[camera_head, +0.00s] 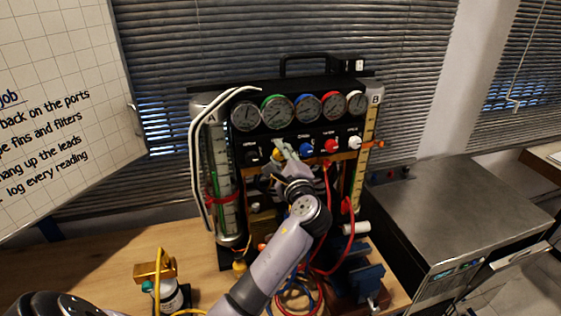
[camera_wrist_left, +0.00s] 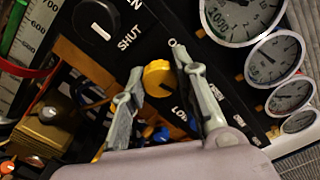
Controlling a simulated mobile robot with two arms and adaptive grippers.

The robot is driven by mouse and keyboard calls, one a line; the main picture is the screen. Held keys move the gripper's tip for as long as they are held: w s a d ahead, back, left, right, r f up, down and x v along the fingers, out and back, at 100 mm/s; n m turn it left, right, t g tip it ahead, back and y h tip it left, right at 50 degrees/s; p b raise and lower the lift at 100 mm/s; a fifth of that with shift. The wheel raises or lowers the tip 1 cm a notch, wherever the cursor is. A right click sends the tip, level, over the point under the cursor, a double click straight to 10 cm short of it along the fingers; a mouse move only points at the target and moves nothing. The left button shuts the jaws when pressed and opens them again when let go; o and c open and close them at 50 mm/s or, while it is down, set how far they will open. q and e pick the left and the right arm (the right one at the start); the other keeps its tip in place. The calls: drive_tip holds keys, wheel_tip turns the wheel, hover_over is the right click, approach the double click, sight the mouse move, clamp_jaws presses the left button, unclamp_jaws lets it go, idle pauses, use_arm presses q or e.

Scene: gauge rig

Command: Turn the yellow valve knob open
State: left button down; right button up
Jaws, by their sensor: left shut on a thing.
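The gauge rig (camera_head: 300,90) has a black panel with a row of dials above a row of coloured knobs. The yellow valve knob (camera_head: 276,155) is on the left part of the knob row, partly hidden by my left gripper (camera_head: 285,149). In the left wrist view the yellow knob (camera_wrist_left: 158,77) sits between the two grey fingers of the left gripper (camera_wrist_left: 160,66), which is shut on it. The lettering SHUT and part of another label show beside it. My right gripper is not in view.
Blue (camera_head: 306,149), red (camera_head: 332,146) and white (camera_head: 354,143) knobs are to the right of the yellow one. A black knob (camera_wrist_left: 97,18) is on its other side. Tubes and hoses hang below. A metal-topped cabinet (camera_head: 465,205) stands at right.

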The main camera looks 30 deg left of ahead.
use_arm(q)
drive_tip(key=n+b, duration=0.4)
drive_tip(key=shift+f+n, duration=0.3)
drive_tip(key=shift+f, duration=0.05)
drive_tip(key=n+b, duration=0.3)
drive_tip(key=shift+n, duration=0.4)
drive_tip(key=n+b, duration=0.3)
drive_tip(key=shift+r+n+b, duration=0.15)
drive_tip(key=shift+n+b, duration=1.25)
drive_tip(key=shift+n, duration=0.4)
drive_tip(key=c, duration=1.2)
unclamp_jaws()
drive_tip(key=shift+r, duration=0.15)
drive_tip(key=shift+c, duration=0.2)
